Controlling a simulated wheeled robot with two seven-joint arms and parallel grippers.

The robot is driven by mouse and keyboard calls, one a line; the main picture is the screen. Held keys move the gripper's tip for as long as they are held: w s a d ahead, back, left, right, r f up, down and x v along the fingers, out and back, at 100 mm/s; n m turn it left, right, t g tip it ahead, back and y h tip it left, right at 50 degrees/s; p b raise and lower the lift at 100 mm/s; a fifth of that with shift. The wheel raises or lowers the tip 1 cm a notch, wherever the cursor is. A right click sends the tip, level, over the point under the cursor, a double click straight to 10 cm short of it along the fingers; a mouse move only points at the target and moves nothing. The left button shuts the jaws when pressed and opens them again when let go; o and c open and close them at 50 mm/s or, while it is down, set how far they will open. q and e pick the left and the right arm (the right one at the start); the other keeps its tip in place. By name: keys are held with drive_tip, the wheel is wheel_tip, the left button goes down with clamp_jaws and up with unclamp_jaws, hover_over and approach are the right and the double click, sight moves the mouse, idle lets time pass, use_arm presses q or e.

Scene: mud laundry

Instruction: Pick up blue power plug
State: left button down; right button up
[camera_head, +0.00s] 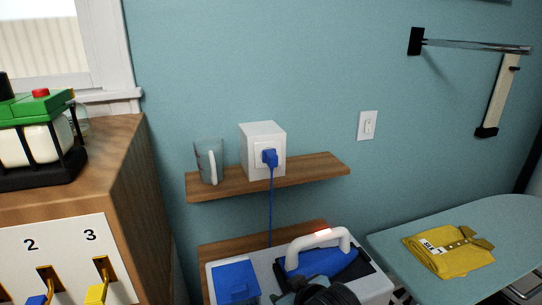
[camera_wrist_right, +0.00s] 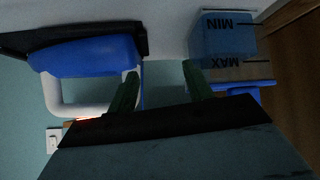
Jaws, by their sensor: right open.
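The blue power plug (camera_head: 270,158) is in the front socket of a white box (camera_head: 262,136) on a wooden wall shelf (camera_head: 320,171). Its blue cord (camera_head: 271,212) hangs straight down past the shelf to behind the white appliance; a thin stretch of cord shows in the right wrist view (camera_wrist_right: 142,90). My right gripper (camera_head: 312,290) is at the bottom of the head view, over the appliance, well below the plug. In the right wrist view its fingers (camera_wrist_right: 161,88) are apart with nothing held between them. The plug itself is not seen there. My left gripper is not in view.
The white appliance (camera_head: 378,288) has a raised white handle (camera_head: 346,241) and a blue tank (camera_head: 236,281). A clear mug (camera_head: 209,161) stands left of the box. An ironing board (camera_head: 385,240) with a folded yellow garment (camera_head: 450,252) is at right, a wooden cabinet (camera_head: 120,180) at left.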

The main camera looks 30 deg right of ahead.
drive_tip(key=w+d+r+m+t+h, duration=0.1)
drive_tip(key=w+d+r+t, duration=0.3)
drive_tip(key=w+r, duration=0.45)
drive_tip(key=m+t+h, duration=0.2)
drive_tip(key=t, duration=0.2)
approach(274, 156)
drive_tip(key=shift+p+x, duration=1.1)
drive_tip(key=shift+x, duration=4.3)
drive_tip(key=shift+f, duration=0.1)
drive_tip(key=shift+c, duration=0.3)
drive_tip(key=c, duration=1)
drive_tip(key=shift+c, duration=0.2)
